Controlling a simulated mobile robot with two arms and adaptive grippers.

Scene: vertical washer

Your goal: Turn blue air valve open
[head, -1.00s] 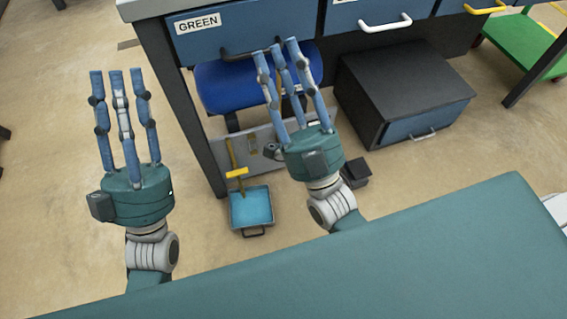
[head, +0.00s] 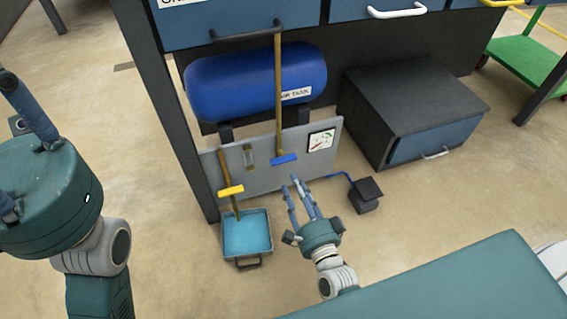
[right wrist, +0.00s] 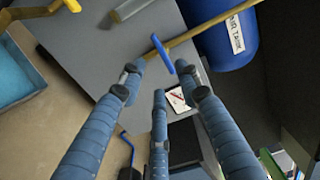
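The blue air valve handle (head: 284,160) is a short bar at the lower end of a brass pipe in front of a grey panel. In the right wrist view the blue handle (right wrist: 162,53) lies just ahead of the fingertips, between the two outer fingers. My right gripper (head: 296,184) is open and empty, a little below and right of the handle; I see no clear contact. It also shows in the right wrist view (right wrist: 161,80). My left gripper (head: 18,120) is at the left edge, partly cut off, fingers apart and empty, far from the valve.
A blue air tank (head: 225,88) sits above the grey panel (head: 262,183). A yellow handle (head: 231,190) on another pipe stands over a blue tray (head: 247,228). A dark cabinet (head: 410,85) and small black box (head: 364,197) stand to the right.

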